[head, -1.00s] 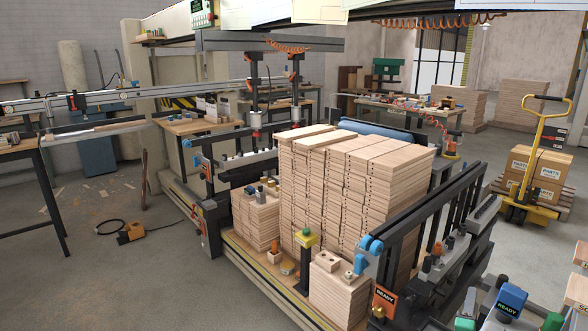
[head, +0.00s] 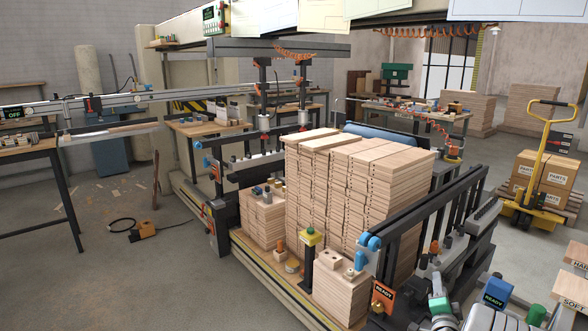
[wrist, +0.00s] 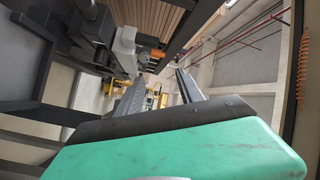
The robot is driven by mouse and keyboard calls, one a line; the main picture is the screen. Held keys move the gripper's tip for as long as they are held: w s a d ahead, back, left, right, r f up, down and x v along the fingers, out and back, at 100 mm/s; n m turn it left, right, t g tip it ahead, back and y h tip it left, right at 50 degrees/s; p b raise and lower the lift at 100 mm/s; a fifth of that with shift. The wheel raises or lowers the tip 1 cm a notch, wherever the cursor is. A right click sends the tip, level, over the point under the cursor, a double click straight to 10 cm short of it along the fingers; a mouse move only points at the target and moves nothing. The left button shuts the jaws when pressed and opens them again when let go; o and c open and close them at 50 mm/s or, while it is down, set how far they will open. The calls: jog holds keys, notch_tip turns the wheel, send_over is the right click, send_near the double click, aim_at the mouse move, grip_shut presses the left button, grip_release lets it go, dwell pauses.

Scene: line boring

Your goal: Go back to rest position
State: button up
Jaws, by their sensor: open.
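My gripper (wrist: 160,88) shows in the wrist view, with its green housing and black bar across the bottom. Its two long dark fingers stand apart with nothing between them, so it is open and empty. In the head view I cannot clearly make out the gripper; green and pale grey parts that may be my arm show at the lower right edge. The tall stack of drilled wooden boards (head: 335,200) stands in the machine frame, apart from the gripper.
A black railing (head: 425,215) runs along the near right of the stack. A yellow pallet truck (head: 538,180) with parts boxes (head: 548,178) stands at right. A workbench (head: 30,152) is at left. Open floor (head: 110,270) lies at lower left, with an orange tool (head: 142,231) and cable.

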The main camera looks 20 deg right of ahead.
jog(key=w+a+r+n+g+y+p, duration=0.1)
jog(key=w+a+r+n+y, duration=0.25)
jog(key=a, duration=0.55)
jog(key=w+a+r+n+g+y+p, duration=0.1)
jog(key=w+a+r+n+y, duration=0.2)
jog(key=a, duration=0.6)
jog(key=w+a+r+n+g+y+p, duration=0.1)
jog(key=w+a+n+y, duration=0.15)
jog(key=a+n, duration=0.45)
jog(key=s+a+r+n+g+y+p, duration=0.1)
jog(key=s+a+r+n+g, duration=0.15)
jog(key=s+a, duration=0.6)
jog(key=s+a+r+n+g+y+p, duration=0.1)
jog(key=s+a+g, duration=0.2)
jog(key=s+a, duration=0.5)
jog(key=s+a+n+g+p, duration=0.1)
jog(key=s+a+n+g, duration=0.1)
jog(key=s, duration=0.8)
jog(key=shift+s+a+g+h, duration=0.25)
jog(key=shift+a+g, duration=0.4)
jog(key=shift+a, duration=0.55)
jog(key=shift+r, duration=0.1)
